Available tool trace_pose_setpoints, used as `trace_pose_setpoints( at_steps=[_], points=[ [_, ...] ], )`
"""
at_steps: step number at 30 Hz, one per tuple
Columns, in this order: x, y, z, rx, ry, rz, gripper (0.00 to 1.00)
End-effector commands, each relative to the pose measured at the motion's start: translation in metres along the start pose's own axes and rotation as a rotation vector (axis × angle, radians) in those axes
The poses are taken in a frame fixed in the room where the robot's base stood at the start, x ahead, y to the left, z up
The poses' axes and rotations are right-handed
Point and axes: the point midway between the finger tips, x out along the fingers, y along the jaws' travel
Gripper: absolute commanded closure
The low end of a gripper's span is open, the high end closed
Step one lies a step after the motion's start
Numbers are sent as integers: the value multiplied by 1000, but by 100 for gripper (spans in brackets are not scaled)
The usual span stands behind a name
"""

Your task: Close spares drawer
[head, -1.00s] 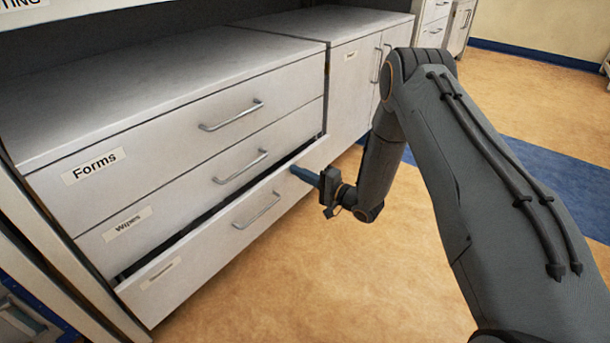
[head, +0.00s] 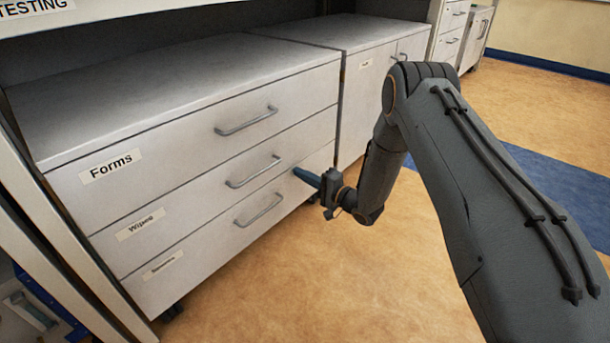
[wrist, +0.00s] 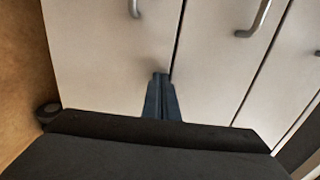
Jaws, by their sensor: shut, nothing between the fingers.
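The bottom drawer (head: 215,258) is the spares drawer by its place, though its small label is hard to read. Its front sits flush with the drawers above, with no gap showing. Its bar handle (head: 259,209) is left of my gripper. My gripper (head: 297,171) is shut and empty, its blue fingertips at the right part of the drawer front, near its top edge. In the wrist view the fingers (wrist: 160,78) are together against or very near the white front; exact contact cannot be told. The drawer's handle also shows at the top (wrist: 134,8).
The Wipes drawer (head: 205,208) and Forms drawer (head: 180,157) above are shut, with protruding handles. A cabinet (head: 365,95) stands to the right. Open tan floor (head: 330,280) lies in front. A shelf upright (head: 70,250) is at the left.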

Motion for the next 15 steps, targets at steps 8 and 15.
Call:
trace_pose_setpoints(
  at_steps=[8,15],
  points=[
    [-54,-2,1,9,-2,3,100],
    [-106,0,-3,9,3,2,100]
  ],
)
